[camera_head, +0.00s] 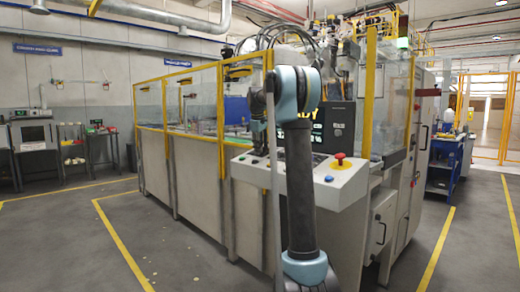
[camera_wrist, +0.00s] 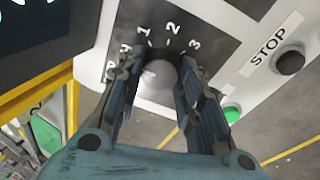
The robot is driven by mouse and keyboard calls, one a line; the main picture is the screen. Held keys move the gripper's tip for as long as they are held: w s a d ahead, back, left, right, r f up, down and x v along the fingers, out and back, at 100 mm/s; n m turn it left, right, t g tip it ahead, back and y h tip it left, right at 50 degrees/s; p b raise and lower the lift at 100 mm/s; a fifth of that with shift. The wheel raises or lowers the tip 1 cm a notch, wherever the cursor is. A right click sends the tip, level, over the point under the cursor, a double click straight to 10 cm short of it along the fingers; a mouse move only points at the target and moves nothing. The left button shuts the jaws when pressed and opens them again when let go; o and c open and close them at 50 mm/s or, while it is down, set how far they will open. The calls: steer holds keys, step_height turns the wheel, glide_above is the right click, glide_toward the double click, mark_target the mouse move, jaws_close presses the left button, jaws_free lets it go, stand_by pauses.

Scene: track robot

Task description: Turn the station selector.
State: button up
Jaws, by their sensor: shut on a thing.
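The station selector (camera_wrist: 158,80) is a pale round knob on a dark plate (camera_wrist: 215,38) in the wrist view. The plate is marked 1, 2 and 3, with further marks at the left that I cannot read clearly. My gripper (camera_wrist: 160,66) is shut on the selector, with one dark finger on each side of it. The fingers hide the knob's edges, and I cannot tell which mark it points to.
A black button (camera_wrist: 289,60) beside a STOP label and a green button (camera_wrist: 231,113) lie right of the selector. In the head view a red mushroom button (camera_head: 340,157) stands on the panel, below a dark screen (camera_head: 340,120). A yellow-framed fence (camera_head: 205,105) runs left.

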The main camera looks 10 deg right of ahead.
steer(key=shift+a, duration=0.1)
stand_by(0.3)
steer(key=o, duration=1.1)
steer(key=shift+c, duration=0.2)
steer(key=v, duration=1.1)
steer(key=shift+r, duration=0.4)
steer(key=shift+s, duration=0.15)
